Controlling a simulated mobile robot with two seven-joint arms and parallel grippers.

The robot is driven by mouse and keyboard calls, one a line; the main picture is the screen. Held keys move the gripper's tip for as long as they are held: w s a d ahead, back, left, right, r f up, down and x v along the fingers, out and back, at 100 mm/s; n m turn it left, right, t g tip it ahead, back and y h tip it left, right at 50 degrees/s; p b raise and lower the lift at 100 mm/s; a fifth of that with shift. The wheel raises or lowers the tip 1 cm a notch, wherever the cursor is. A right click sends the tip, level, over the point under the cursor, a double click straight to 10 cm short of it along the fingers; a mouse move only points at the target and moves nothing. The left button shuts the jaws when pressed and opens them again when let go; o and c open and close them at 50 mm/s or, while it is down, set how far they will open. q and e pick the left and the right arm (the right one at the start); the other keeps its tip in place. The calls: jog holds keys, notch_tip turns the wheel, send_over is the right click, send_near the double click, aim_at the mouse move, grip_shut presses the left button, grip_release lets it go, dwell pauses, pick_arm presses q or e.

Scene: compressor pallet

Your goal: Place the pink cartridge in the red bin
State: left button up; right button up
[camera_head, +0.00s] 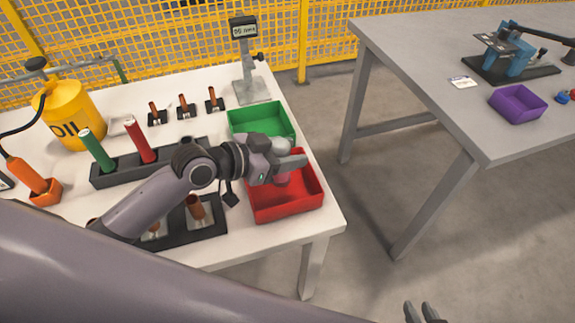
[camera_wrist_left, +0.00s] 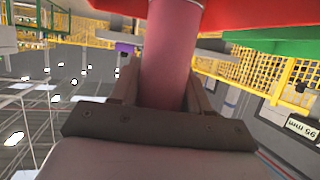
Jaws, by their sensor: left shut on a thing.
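My left gripper (camera_head: 290,162) is shut on the pink cartridge (camera_head: 282,179) and holds it over the red bin (camera_head: 288,213). The fingers and a pale round end hide part of the cartridge in the head view. In the left wrist view the pink cartridge (camera_wrist_left: 172,50) stands between the fingers, and the red bin (camera_wrist_left: 262,12) shows behind it. I cannot tell whether the cartridge touches the bin floor. My right gripper (camera_head: 420,311) shows at the bottom edge, its fingers apart and empty.
A green bin (camera_head: 262,119) stands right behind the red bin. A gauge stand (camera_head: 250,75) rises behind that. A black rack (camera_head: 112,177) with green and red cylinders and a yellow oil can (camera_head: 72,112) are at left. A purple bin (camera_head: 518,102) is on the other table.

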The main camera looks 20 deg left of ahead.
pick_arm(q)
notch_tip(320, 180, down, 3)
jog(key=shift+f, duration=0.1)
jog(key=shift+f+b, duration=0.3)
jog(key=shift+f, duration=0.05)
jog(key=shift+f, duration=0.2)
jog(key=o, duration=1.1)
jog(key=shift+o, duration=0.2)
jog(key=shift+r, duration=0.15)
jog(key=shift+s+a+r, duration=0.1)
jog(key=shift+a, duration=0.05)
jog(key=v, duration=1.1)
jog(key=shift+s+a+r, duration=0.15)
jog(key=shift+s+r, duration=0.1)
